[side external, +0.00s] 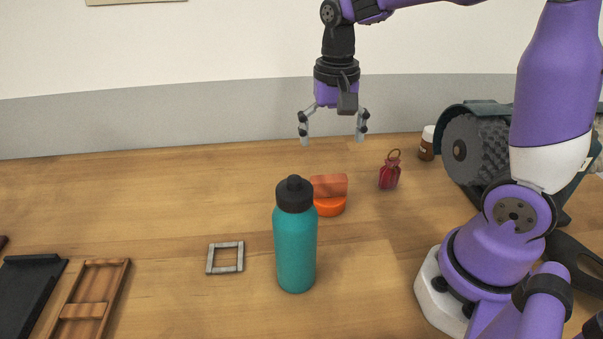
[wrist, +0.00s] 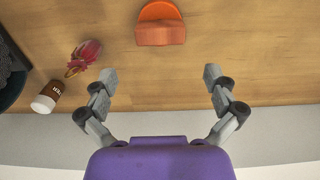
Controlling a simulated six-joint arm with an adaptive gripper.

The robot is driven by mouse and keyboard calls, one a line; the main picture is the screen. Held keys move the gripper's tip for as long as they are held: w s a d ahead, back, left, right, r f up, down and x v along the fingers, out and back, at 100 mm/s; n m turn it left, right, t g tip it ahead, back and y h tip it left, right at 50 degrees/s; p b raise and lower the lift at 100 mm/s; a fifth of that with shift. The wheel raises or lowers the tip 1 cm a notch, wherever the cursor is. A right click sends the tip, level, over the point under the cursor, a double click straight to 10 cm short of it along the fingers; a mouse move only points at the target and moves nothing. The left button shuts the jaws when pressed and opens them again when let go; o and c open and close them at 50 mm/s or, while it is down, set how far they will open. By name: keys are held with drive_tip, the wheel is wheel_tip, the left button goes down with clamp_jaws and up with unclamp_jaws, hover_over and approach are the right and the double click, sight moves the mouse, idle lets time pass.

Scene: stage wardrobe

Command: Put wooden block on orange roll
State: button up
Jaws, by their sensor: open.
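The wooden block (side external: 330,185) is a reddish-brown piece resting on top of the orange roll (side external: 331,207) on the table. The bottle in front hides part of their left side in the side view. In the wrist view the block (wrist: 160,34) overlaps the near part of the orange roll (wrist: 158,11), at the top of the picture. My gripper (side external: 332,138) is open and empty, above the block and apart from it. In the wrist view its spread fingers (wrist: 160,75) have only bare table between them.
A teal bottle (side external: 295,245) with a black cap stands close in front of the roll.

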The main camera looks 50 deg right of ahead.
drive_tip(key=s+a+r+n+t, duration=0.4)
drive_tip(key=s+n+t, duration=0.1)
drive_tip(key=s+n, duration=0.3)
drive_tip(key=shift+n+t, duration=0.3)
drive_tip(key=shift+n, duration=0.2)
